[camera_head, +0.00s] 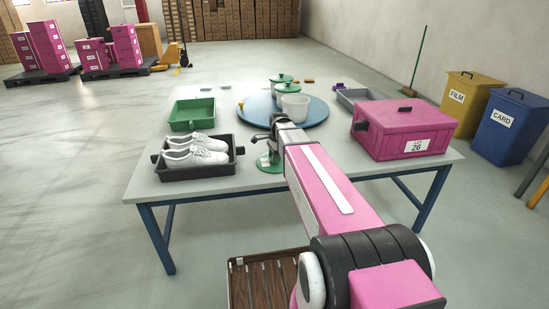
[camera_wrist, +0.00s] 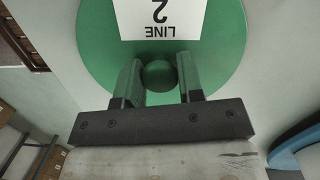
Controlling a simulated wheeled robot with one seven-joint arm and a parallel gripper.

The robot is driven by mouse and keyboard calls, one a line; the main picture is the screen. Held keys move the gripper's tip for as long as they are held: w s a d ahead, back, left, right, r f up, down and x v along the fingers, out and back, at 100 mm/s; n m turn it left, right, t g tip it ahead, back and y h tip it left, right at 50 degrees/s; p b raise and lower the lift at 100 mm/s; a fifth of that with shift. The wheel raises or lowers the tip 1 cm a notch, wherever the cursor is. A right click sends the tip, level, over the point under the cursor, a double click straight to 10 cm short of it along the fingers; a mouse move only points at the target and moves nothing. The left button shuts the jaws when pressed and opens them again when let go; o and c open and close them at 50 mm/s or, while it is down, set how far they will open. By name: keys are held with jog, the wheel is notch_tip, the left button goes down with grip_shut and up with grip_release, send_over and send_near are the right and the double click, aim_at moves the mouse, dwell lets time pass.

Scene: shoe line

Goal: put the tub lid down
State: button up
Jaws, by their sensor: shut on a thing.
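The green tub lid (camera_head: 268,164) shows near the front edge of the table (camera_head: 212,194), right of the shoe tray. My gripper (camera_wrist: 160,80) is shut on the lid's round green knob (camera_wrist: 159,74), with one finger on either side. A white label reading "LINE 2" (camera_wrist: 168,18) is on the lid's top. In the head view my gripper (camera_head: 272,147) is partly hidden by my arm. I cannot tell whether the lid touches the table. A white tub (camera_head: 295,110) without a lid stands on the blue round turntable (camera_head: 259,110).
Tubs with green lids (camera_head: 281,78) stand behind the open tub. A dark tray (camera_head: 171,175) with white shoes (camera_head: 194,154) and a green tray (camera_head: 177,115) are left. A pink box (camera_head: 398,135) is right. Bare tabletop lies between the trays and turntable.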

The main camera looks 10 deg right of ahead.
jog(key=o, duration=0.9)
jog(key=shift+f, duration=0.1)
jog(key=r, duration=0.4)
jog(key=d+r, duration=0.1)
jog(key=r, duration=0.7)
jog(key=shift+w+d+r, duration=0.1)
jog(key=shift+d, duration=0.1)
